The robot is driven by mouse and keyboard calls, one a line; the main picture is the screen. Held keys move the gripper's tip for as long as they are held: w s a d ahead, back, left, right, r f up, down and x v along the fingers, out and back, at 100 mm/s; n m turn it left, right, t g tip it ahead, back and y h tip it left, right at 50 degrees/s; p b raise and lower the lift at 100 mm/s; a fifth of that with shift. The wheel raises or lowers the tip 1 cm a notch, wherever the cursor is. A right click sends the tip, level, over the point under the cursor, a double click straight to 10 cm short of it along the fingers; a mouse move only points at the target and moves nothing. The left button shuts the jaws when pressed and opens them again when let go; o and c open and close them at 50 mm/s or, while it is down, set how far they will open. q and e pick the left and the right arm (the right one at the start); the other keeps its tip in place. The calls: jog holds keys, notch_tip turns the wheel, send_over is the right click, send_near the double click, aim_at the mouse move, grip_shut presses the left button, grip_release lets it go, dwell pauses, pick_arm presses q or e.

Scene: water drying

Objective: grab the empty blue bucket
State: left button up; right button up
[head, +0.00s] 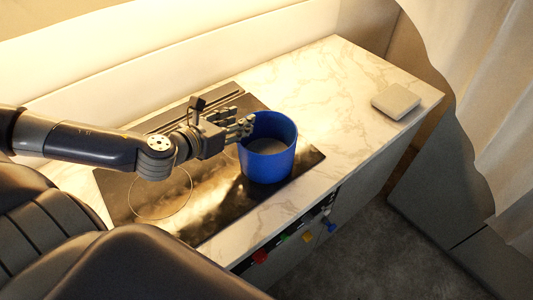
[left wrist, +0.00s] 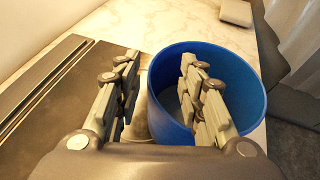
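The blue bucket (head: 267,160) stands upright on the dark cooktop at the right part of its surface. Its inside looks empty, with a pale bottom. My left gripper (head: 243,127) is at the bucket's left rim in the head view. In the left wrist view my left gripper (left wrist: 158,62) is open, with one finger left of the bucket (left wrist: 245,85) and the other over or inside its opening. The left part of the rim lies between the fingers; I cannot tell whether they touch it. My right gripper is not in view.
The dark cooktop (head: 215,215) is set in a marble counter (head: 330,85). A pale square block (head: 396,101) lies at the counter's right end. Coloured knobs (head: 307,237) line the front face. A wall runs behind, and a curtain (head: 490,90) hangs at right.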

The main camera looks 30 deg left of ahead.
pick_arm(q)
jog(key=shift+a+f+p+x, duration=0.1)
jog(key=shift+f+p+x, duration=0.05)
jog(key=shift+x, duration=1.25)
jog(key=shift+a+f+p+x, duration=0.15)
jog(key=shift+x, duration=1.2)
jog(key=shift+s, duration=0.1)
